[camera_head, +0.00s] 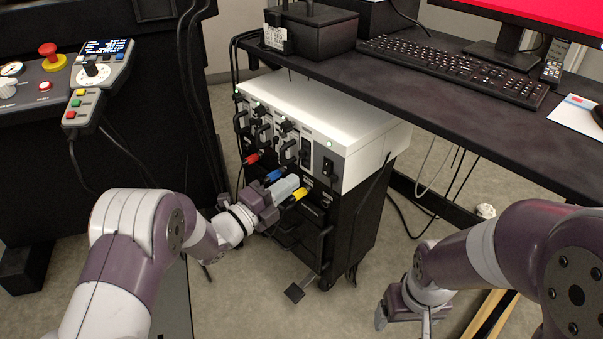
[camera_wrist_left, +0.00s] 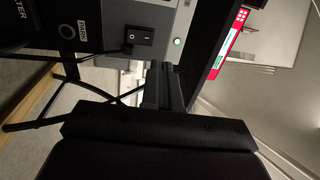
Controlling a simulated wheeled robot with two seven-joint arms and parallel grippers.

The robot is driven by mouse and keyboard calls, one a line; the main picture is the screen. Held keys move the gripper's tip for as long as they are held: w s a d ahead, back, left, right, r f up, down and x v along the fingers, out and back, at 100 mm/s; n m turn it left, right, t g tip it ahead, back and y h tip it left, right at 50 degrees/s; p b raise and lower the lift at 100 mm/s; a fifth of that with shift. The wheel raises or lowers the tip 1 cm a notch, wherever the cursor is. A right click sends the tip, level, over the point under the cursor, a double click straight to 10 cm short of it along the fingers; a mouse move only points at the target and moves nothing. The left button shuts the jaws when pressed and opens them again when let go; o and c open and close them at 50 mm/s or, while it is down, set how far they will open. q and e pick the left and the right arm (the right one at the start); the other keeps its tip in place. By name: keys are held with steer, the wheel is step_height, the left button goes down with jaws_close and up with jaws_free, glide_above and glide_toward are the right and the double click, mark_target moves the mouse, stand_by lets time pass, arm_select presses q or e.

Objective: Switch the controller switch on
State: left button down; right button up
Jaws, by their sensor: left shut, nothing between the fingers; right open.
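The controller is a white-topped box (camera_head: 325,105) on a black wheeled cabinet, with its front panel facing left. A black rocker switch (camera_head: 328,167) sits near the panel's right end. In the left wrist view the rocker switch (camera_wrist_left: 138,37) shows white marks, with a round green indicator (camera_wrist_left: 178,42) beside it. My left gripper (camera_head: 292,185) is shut and empty in front of the panel, lower left of the switch. In the left wrist view its fingertips (camera_wrist_left: 161,68) are just below and right of the switch, and look apart from it. My right gripper (camera_head: 404,320) is open and empty at the lower right.
Red, blue and yellow cable plugs (camera_head: 275,174) stick out below the panel near my left gripper. A dark desk (camera_head: 450,85) with a keyboard (camera_head: 450,68) overhangs the back right. A control console (camera_head: 60,80) stands at the left. Grey floor lies between.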

arm_select(q)
steer(key=s+a, duration=0.1)
steer(key=s+a+p, duration=0.1)
steer(key=s+a, duration=0.1)
steer(key=shift+s+a+r, duration=0.1)
steer(key=shift+a+r, duration=0.15)
steer(key=shift+r, duration=0.1)
arm_select(e)
step_height(320, 180, up, 2)
stand_by(1.8)
